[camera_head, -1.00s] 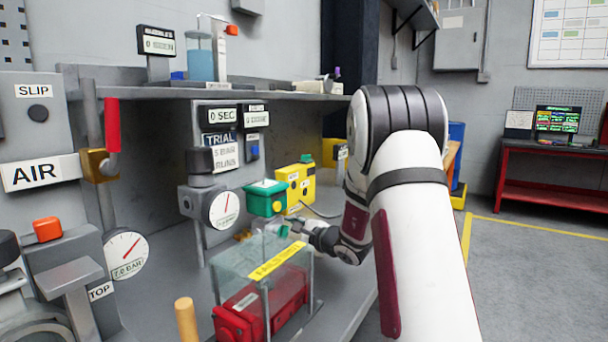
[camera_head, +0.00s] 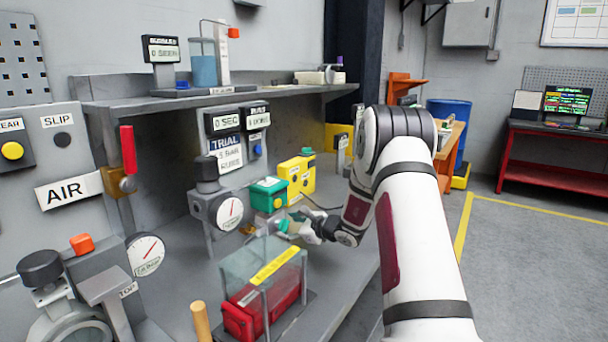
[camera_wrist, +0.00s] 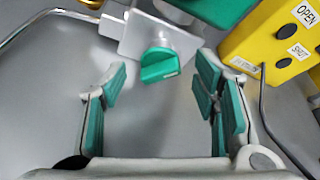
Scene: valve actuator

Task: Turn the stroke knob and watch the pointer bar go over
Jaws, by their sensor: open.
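A green knob (camera_wrist: 160,66) sits on a pale grey block (camera_wrist: 135,35), in the upper middle of the wrist view. I take it for the stroke knob. My gripper (camera_wrist: 161,82) is open and empty, with green-padded fingers to the left and right of the knob. The knob lies near the fingertips, with a gap on both sides. In the head view my gripper (camera_head: 291,228) is by the green box (camera_head: 268,194), behind the clear-covered case. The knob cannot be told apart from the green pads there. I cannot make out the pointer bar for certain.
A yellow box (camera_wrist: 275,45) with OPEN and SHUT labels and a cable stands right of my gripper. A clear cover (camera_head: 245,262) over a red case (camera_head: 250,317) stands in front. A dial gauge (camera_head: 229,212) is to the left. A shelf (camera_head: 200,100) is above.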

